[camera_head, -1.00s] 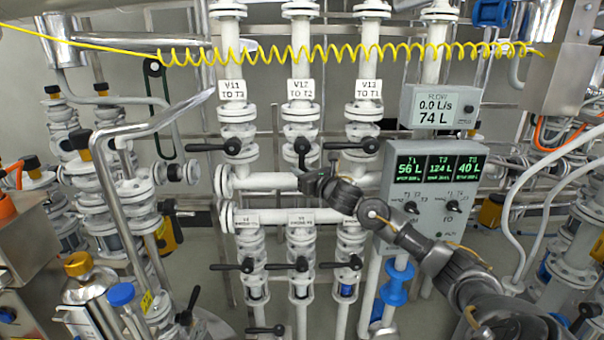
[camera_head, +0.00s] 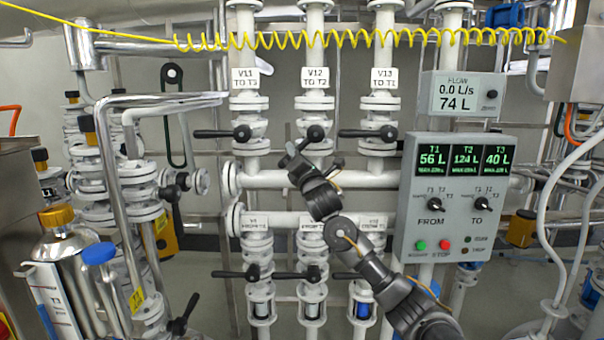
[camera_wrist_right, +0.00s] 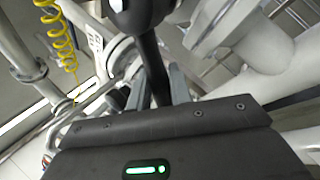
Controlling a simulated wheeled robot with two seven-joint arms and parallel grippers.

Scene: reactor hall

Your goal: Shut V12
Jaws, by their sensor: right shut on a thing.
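Valve V12 is in the middle pipe, below its white label (camera_head: 315,78). Its black lever (camera_head: 314,133) points down and to the left from its hub. My right gripper (camera_head: 297,151) is at the lever's lower end and shut on it. In the right wrist view the black lever (camera_wrist_right: 153,65) passes between the two grey fingers of the right gripper (camera_wrist_right: 157,88). The lever's tip is hidden by the gripper body. My left gripper is not in view.
The V11 lever (camera_head: 222,133) and V13 lever (camera_head: 368,133) lie level on either side, pointing left. A lower row of black levers (camera_head: 298,275) is also level. The control panel (camera_head: 462,195) stands close on the right, beside my right arm. A yellow coiled hose (camera_head: 330,40) hangs above.

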